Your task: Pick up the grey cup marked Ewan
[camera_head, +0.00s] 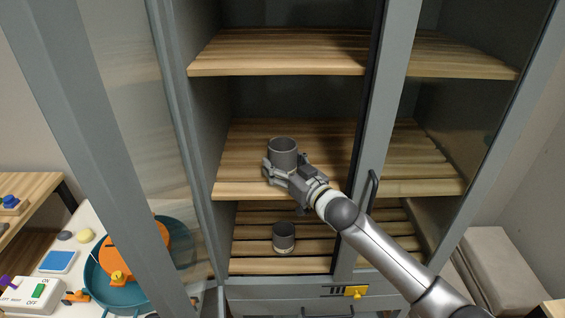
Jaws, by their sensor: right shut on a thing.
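A grey cup (283,153) is upright at the front of the cabinet's middle shelf (236,172). My right gripper (276,174) is shut on this cup, its fingers around the lower part. I cannot see a name on it, and I cannot tell whether its base touches the shelf. Another grey cup (284,236) with a pale band near its base stands on the lower slatted shelf (252,249); any writing on it is too small to read. My left gripper is not in view.
The cabinet's upper shelf (290,55) is bare. A framed glass door (385,130) stands right of my gripper, with a dark handle (373,190). At lower left, a table holds a teal basin (115,295) and a switch box (28,296).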

